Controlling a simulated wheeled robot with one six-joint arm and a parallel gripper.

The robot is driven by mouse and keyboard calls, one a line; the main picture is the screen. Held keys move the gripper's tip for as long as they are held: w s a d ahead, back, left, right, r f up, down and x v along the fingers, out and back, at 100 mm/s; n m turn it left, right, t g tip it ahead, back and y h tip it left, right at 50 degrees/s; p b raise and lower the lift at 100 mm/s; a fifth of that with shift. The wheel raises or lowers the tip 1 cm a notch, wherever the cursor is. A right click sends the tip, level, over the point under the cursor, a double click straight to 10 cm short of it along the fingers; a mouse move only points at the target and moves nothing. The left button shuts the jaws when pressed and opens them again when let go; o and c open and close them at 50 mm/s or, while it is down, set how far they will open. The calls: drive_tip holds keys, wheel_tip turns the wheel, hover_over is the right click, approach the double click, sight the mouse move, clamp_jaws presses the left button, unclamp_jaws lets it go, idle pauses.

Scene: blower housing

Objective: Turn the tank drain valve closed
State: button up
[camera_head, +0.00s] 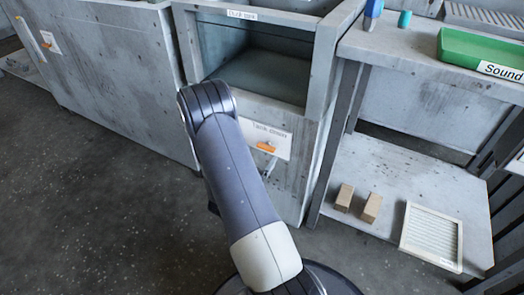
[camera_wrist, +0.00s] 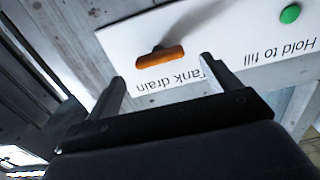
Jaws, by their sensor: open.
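The tank drain valve has an orange handle (camera_head: 267,147) on a white panel (camera_head: 283,136) at the front of the grey tank cabinet. In the wrist view, the orange handle (camera_wrist: 160,58) lies nearly level, beside the upside-down words "Tank drain". My gripper (camera_wrist: 161,72) is open and empty. Its two fingers stand apart, with the handle between and slightly beyond them in the picture. I cannot tell the remaining distance or any contact.
A green button (camera_wrist: 290,14) marked "Hold to fill" sits on the same panel. The open tank (camera_head: 262,75) is above the panel. To the right, a bench holds a green tray (camera_head: 470,48); two tan blocks (camera_head: 371,208) and a filter-like panel (camera_head: 431,237) lie below.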

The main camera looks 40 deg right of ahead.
sight(264, 149)
drive_tip(key=p+v, duration=0.1)
drive_tip(key=v, duration=0.6)
drive_tip(key=shift+s+a, duration=0.15)
drive_tip(key=shift+a, duration=0.15)
drive_tip(key=shift+d, duration=0.1)
drive_tip(key=b+x, duration=0.1)
drive_tip(key=x, duration=0.9)
drive_tip(key=shift+d+r, duration=0.15)
drive_tip(key=shift+d, duration=0.2)
drive_tip(key=shift+w+a+n+p, duration=0.1)
drive_tip(key=shift+w+n+p, duration=0.2)
drive_tip(key=shift+n, duration=0.3)
drive_tip(key=shift+s+f+b, duration=0.1)
drive_tip(key=shift+f+b, duration=0.15)
drive_tip(key=shift+b, duration=0.2)
